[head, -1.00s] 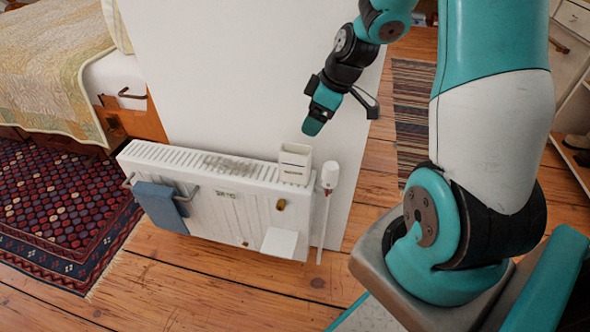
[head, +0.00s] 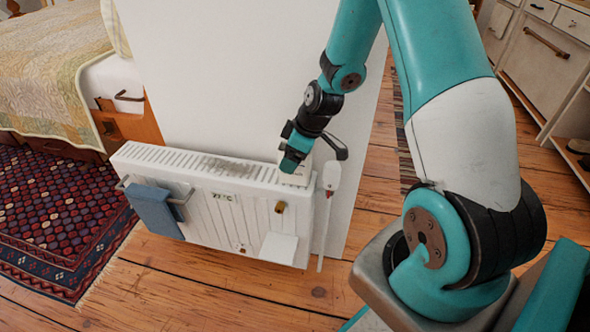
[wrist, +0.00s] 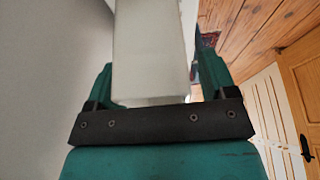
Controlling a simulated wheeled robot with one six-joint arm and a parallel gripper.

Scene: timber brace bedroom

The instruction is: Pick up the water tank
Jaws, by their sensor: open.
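The water tank looks like a small white box (head: 296,180) on the right end of the radiator's top in the head view. My gripper covers most of it there. My gripper (head: 291,160) is at the tank, pointing down and left. In the wrist view, the pale tank (wrist: 150,50) stands between the two teal fingers of my gripper (wrist: 157,78), one on each side. The jaws are open. A narrow gap shows beside the right finger; contact on the left is unclear.
The white radiator (head: 230,205) stands against a white wall panel (head: 230,80). A blue towel (head: 153,210) hangs at its left, and a white-topped valve pipe (head: 329,190) rises at its right. Wooden floor (head: 210,285) is clear in front.

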